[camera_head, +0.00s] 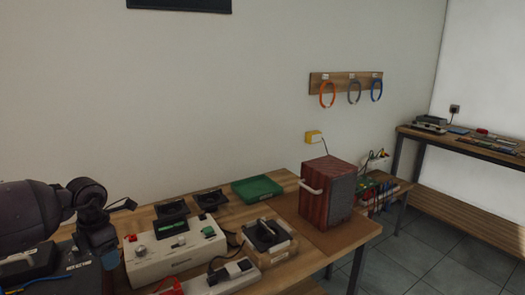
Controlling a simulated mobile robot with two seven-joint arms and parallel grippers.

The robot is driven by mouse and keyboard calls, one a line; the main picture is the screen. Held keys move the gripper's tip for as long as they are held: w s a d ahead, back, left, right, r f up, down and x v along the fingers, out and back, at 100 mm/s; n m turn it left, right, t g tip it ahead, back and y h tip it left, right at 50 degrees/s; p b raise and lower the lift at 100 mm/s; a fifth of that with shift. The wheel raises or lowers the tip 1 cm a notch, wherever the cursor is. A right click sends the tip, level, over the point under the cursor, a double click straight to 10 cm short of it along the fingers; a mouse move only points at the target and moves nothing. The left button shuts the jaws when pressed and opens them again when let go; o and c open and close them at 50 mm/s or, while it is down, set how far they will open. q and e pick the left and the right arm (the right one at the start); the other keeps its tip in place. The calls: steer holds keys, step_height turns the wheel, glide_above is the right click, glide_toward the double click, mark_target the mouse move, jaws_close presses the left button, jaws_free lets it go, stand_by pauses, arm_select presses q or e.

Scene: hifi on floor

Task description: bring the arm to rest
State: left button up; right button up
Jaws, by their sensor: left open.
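My left arm comes in from the left edge, bent at a dark joint above the near left end of the wooden bench. My left gripper (108,256) hangs downward beside the left end of a white box with a green display (175,250). It is open; its fingertips are small and dark here, and I see nothing held between them. I cannot tell whether it touches the box. My right gripper is not in view.
The wooden bench (288,205) also carries a green tray (257,189), black trays (171,212), a power strip (222,279), a framed black device (265,236) and a reddish speaker box (327,190) with a white handle. Cable rings (327,94) hang on the wall.

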arm_select(q)
steer(key=w+d+r+n+t+h, duration=0.1)
steer(key=d+r+n+t+h, duration=0.3)
steer(key=d, duration=0.4)
steer(key=w+d+r+n+t+h, duration=0.1)
steer(key=d+r+n+t+h, duration=0.25)
steer(key=d+h, duration=0.35)
steer(key=d+r+n+t+h, duration=0.25)
steer(key=d+n+h, duration=0.25)
steer(key=d, duration=0.5)
steer(key=s+a+f+n+t+y, duration=0.2)
steer(key=s+a+f+n+y, duration=0.15)
steer(key=f+n, duration=0.35)
steer(key=s+a+f+n+t+y, duration=0.2)
steer(key=s+f+n+y, duration=0.15)
steer(key=f+n, duration=0.35)
steer(key=s+a+f+n+t+y, duration=0.1)
steer(key=s+a+f+n+y, duration=0.3)
steer(key=n, duration=0.5)
steer(key=s+a+f+n+g+y, duration=0.2)
steer(key=s+f+n, duration=0.1)
steer(key=s+f, duration=0.5)
steer(key=s+a+f+n+g+y, duration=0.2)
steer(key=s+f, duration=0.6)
steer(key=s, duration=0.5)
steer(key=shift+a+n+y, duration=0.4)
steer(key=shift+n+y, duration=0.2)
steer(key=shift+n, duration=0.25)
